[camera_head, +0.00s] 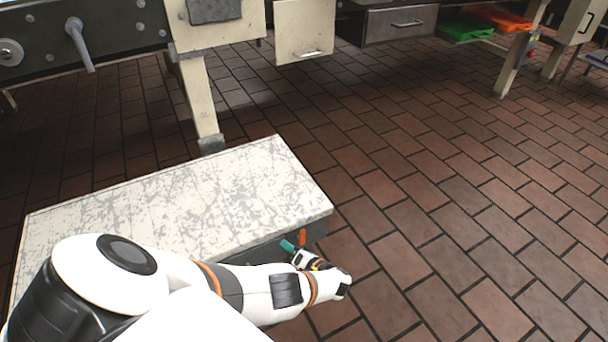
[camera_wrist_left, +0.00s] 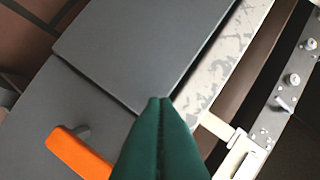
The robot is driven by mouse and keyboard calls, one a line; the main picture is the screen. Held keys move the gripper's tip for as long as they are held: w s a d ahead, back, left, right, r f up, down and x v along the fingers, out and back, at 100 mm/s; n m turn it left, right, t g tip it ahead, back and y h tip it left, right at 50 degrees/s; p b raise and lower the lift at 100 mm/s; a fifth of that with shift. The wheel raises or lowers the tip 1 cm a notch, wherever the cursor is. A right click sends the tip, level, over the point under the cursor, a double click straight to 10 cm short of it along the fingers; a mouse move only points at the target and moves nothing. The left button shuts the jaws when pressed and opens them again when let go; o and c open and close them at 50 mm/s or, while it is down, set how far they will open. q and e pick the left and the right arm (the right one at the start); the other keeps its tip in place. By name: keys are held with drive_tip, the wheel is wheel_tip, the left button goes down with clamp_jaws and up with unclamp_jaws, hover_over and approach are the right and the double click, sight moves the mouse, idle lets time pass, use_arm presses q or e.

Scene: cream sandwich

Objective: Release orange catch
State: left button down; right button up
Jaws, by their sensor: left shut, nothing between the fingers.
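The orange catch (camera_head: 303,236) is a small bar on the dark end face of a low box (camera_head: 180,195) with a worn white top. My left gripper (camera_head: 288,246) is by that end of the box, close to the catch. Its green fingers (camera_wrist_left: 160,101) are pressed together and empty, to the right of the catch in the wrist view. I cannot tell if they touch the panel. My right gripper is not in view.
A raised dark grey plate (camera_wrist_left: 140,50) lies beside the fingers. A machine with a cream leg (camera_head: 198,100) stands behind the box. A drawer (camera_head: 400,24) and green (camera_head: 465,28) and orange trays (camera_head: 503,20) are at the back right. The brick floor on the right is clear.

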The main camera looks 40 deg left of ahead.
use_arm(q)
drive_tip(key=w+f+v, duration=0.1)
drive_tip(key=v, duration=0.9)
drive_tip(key=shift+d+f+b, duration=0.15)
drive_tip(key=shift+f+b, duration=0.3)
